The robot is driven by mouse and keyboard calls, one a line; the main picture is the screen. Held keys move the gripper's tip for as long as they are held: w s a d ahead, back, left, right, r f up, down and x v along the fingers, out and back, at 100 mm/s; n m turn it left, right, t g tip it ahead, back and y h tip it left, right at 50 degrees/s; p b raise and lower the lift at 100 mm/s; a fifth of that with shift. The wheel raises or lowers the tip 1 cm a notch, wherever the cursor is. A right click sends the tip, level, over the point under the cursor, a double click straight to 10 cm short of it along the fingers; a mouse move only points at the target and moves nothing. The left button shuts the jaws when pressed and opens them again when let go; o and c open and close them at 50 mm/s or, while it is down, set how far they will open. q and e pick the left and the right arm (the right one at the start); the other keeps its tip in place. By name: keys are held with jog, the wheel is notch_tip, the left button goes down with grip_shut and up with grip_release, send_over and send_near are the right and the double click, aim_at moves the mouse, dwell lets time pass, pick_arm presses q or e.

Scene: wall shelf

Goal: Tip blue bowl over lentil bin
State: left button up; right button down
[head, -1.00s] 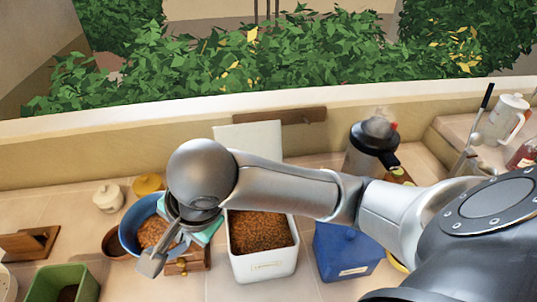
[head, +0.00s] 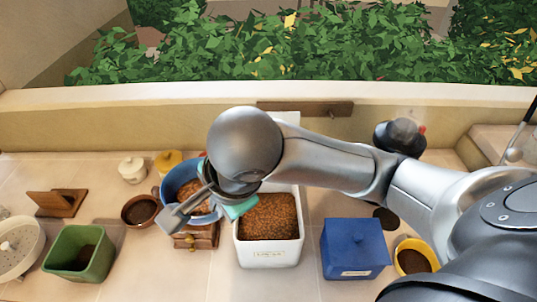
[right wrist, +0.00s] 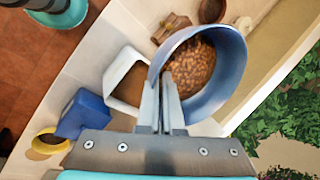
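The blue bowl (head: 169,186) is held above the counter, left of the white lentil bin (head: 268,258). Brown lentils or beans lie inside the bowl (right wrist: 228,72), as the right wrist view shows. My right gripper (head: 182,212) is shut on the bowl's rim; its fingers (right wrist: 163,100) pinch the near wall in the wrist view. The bin is open and filled with brown grains, and it also shows beside the bowl in the wrist view (right wrist: 122,62). The bowl looks little tilted; its exact height is unclear. My left gripper is out of view.
A small wooden box (head: 198,238) stands beneath the bowl. A brown bowl (head: 141,210) and a green bin (head: 80,255) are to the left. A lidded blue bin (head: 354,247) and a yellow bowl (head: 415,256) are to the right. A dark-topped canister (head: 399,137) stands behind.

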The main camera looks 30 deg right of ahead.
jog(key=shift+w+d+r+m+y, duration=0.15)
jog(key=shift+d+r+y, duration=0.2)
jog(key=shift+d+y, duration=0.2)
jog(key=shift+d+r+m+y, duration=0.1)
jog(key=shift+d+r+y, duration=0.25)
jog(key=shift+d+y, duration=0.2)
jog(key=shift+w+d+r+m+y, duration=0.15)
jog(key=shift+d+r+y, duration=0.2)
jog(key=shift+d+y, duration=0.2)
jog(key=shift+w+d+r+m+g+y, duration=0.15)
jog(key=shift+d+r+y, duration=0.25)
jog(key=shift+d+y, duration=0.2)
jog(key=shift+w+d+r+m+g+y, duration=0.15)
jog(key=shift+d+r+y, duration=0.2)
jog(key=shift+d+y, duration=0.25)
jog(key=shift+s+d+r+y, duration=0.1)
jog(key=shift+d+r+y, duration=0.1)
jog(key=shift+y, duration=0.15)
jog(key=shift+d+r+y, duration=0.45)
jog(key=shift+d+y, duration=0.1)
jog(key=shift+y, duration=0.25)
jog(key=shift+r+m+y, duration=0.1)
jog(key=shift+m+y, duration=0.2)
jog(key=shift+w+d+r, duration=0.1)
jog(key=shift+w+d, duration=0.05)
jog(key=shift+w, duration=0.05)
jog(key=shift+s+r+y, duration=0.1)
jog(key=shift+y, duration=0.2)
jog(key=shift+d, duration=0.1)
jog(key=shift+r, duration=0.1)
